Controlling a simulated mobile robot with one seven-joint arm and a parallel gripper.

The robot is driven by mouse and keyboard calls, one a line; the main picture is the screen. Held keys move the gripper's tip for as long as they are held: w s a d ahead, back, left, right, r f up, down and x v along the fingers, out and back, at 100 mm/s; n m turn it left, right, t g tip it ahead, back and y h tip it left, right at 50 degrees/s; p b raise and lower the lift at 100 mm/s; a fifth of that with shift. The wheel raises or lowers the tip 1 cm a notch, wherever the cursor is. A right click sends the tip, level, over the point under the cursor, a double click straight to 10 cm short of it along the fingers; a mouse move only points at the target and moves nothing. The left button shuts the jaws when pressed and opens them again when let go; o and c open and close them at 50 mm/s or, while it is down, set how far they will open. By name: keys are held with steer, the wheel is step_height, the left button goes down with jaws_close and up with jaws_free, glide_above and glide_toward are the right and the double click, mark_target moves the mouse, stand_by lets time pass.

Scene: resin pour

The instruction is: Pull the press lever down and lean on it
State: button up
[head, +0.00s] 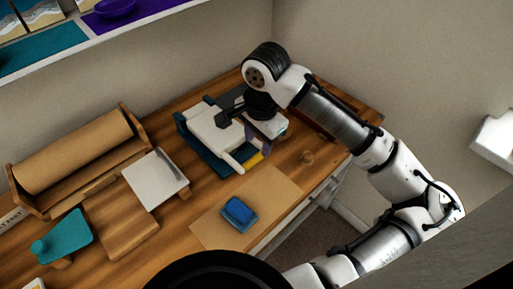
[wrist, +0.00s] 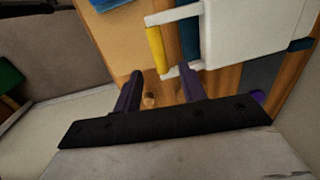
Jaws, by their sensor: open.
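The press (head: 215,130) stands on the wooden bench, with a white top and a teal base. Its white body also shows at the upper right of the wrist view (wrist: 255,35). The lever has white side arms and a yellow grip bar (head: 253,161), which also shows in the wrist view (wrist: 156,50). My gripper (head: 261,147) is over the bench beside the press, close to the lever. In the wrist view, its purple fingers (wrist: 163,72) are apart with nothing between them. The right fingertip is near one lever arm; I cannot tell whether they touch.
A brown board (head: 265,195) with a blue block (head: 239,211) lies in front of the press. A small wooden knob (head: 307,157) is to its right. A paper roll (head: 75,155) in a wooden holder, a wooden board (head: 120,222) and a teal piece (head: 66,235) are at left.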

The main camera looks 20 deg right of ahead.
mark_target(256, 156)
steer(key=shift+w+a+f, duration=0.1)
steer(key=shift+f, duration=1.15)
steer(key=shift+w+f, duration=0.1)
steer(key=shift+f, duration=1.1)
jaws_close()
jaws_free()
steer(key=shift+r, duration=0.1)
step_height(256, 156, up, 14)
steer(key=s, duration=0.1)
steer(key=shift+d+b, duration=0.2)
steer(key=shift+b, duration=0.25)
